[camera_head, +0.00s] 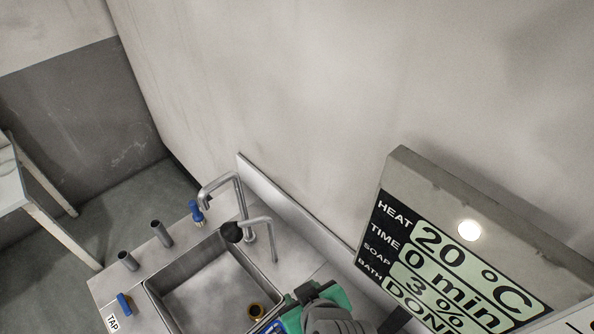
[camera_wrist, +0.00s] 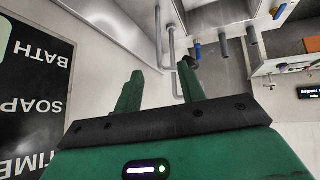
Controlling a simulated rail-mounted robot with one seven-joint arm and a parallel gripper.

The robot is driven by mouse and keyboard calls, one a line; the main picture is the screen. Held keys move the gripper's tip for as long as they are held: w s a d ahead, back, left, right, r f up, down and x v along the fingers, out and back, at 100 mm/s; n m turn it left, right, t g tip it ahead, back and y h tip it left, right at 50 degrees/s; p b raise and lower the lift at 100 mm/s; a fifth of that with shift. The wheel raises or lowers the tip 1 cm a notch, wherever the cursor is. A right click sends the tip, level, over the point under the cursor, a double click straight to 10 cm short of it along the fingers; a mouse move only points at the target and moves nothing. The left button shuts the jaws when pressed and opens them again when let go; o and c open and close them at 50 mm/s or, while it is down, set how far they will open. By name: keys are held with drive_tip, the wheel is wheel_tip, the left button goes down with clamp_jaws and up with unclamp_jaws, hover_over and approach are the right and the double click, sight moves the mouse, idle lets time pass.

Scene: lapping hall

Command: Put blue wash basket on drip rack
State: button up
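My gripper (camera_wrist: 160,85) shows in the wrist view with its two green fingers apart and nothing between them. In the head view the green gripper body (camera_head: 338,296) is at the bottom edge, near the right corner of the sink, and its fingertips are hard to make out. A little blue (camera_head: 292,322) shows beside it at the bottom edge; I cannot tell whether this is the blue wash basket or something else. I cannot identify a whole basket or the drip rack in either view.
A display panel (camera_head: 398,165) reading 20 °C, 0 min, 3%, DONE stands close on the right.

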drive_tip(key=w+r+m+t+h, duration=0.1)
drive_tip(key=w+r+t, duration=0.25)
drive_tip(key=r, duration=0.75)
drive_tip(key=w+r+m+t, duration=0.2)
drive_tip(key=r+t, duration=0.2)
drive_tip(key=r, duration=0.7)
drive_tip(key=s+r+m+t+p, duration=0.1)
drive_tip(key=s+r+t+p, duration=0.2)
drive_tip(key=r, duration=0.9)
drive_tip(key=s+a+r+m+t+h+p, duration=0.1)
drive_tip(key=s+r+t+p, duration=0.2)
drive_tip(key=r, duration=0.9)
drive_tip(key=s+r+m+t+p, duration=0.1)
drive_tip(key=s+r+t+p, duration=0.2)
drive_tip(key=r, duration=0.9)
drive_tip(key=shift+a+t+p, duration=0.2)
drive_tip(key=shift+t+p, duration=0.35)
drive_tip(key=shift+p, duration=0.1)
